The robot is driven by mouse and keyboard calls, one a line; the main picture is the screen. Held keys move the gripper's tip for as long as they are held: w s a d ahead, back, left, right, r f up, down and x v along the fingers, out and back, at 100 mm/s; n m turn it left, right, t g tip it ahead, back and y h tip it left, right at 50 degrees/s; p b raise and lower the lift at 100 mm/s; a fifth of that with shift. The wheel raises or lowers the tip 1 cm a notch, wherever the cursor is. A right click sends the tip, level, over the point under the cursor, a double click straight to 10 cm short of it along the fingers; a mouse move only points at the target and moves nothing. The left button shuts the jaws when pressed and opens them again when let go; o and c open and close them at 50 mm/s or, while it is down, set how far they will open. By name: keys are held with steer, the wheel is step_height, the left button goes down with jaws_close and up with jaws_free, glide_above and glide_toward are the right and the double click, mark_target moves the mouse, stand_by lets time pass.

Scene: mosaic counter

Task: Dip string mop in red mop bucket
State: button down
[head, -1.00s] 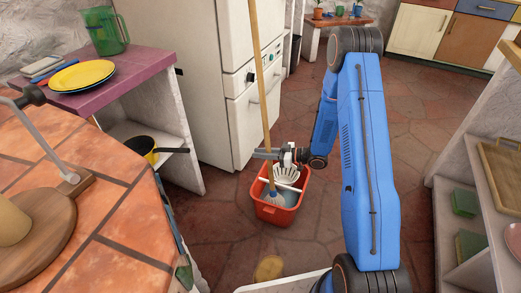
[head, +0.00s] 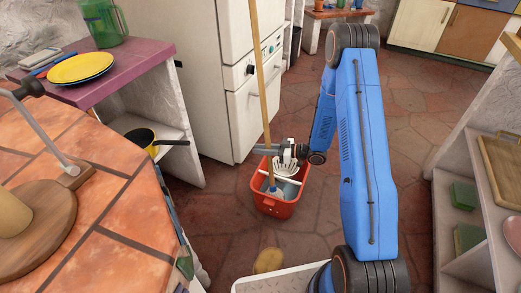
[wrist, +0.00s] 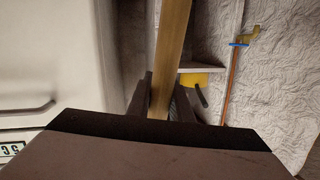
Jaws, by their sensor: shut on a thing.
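The string mop has a long wooden handle (head: 262,85) that stands nearly upright, leaning slightly. Its lower end goes down into the red mop bucket (head: 278,207), which stands on the tiled floor. The mop head (head: 274,191) shows small and pale inside the bucket; how deep it sits I cannot tell. A white wringer (head: 287,165) is at the bucket's rear rim. My gripper (head: 264,150) is just above the bucket, shut on the handle. In the wrist view the handle (wrist: 171,60) runs between the two dark fingers (wrist: 160,103).
The orange tiled counter (head: 112,212) is at the left, with a purple-topped shelf (head: 135,62) behind it. A white fridge (head: 205,80) stands behind the bucket. An open shelf unit (head: 455,195) is at the right. A yellow-brown sponge-like thing (head: 268,261) lies on the floor in front.

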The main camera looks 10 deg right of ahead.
steer(key=shift+r, duration=0.15)
step_height(320, 180, up, 21)
glide_above(266, 125)
steer(key=a, duration=0.2)
steer(key=shift+w+a, duration=0.15)
steer(key=shift+w, duration=0.05)
stand_by(1.3)
stand_by(1.3)
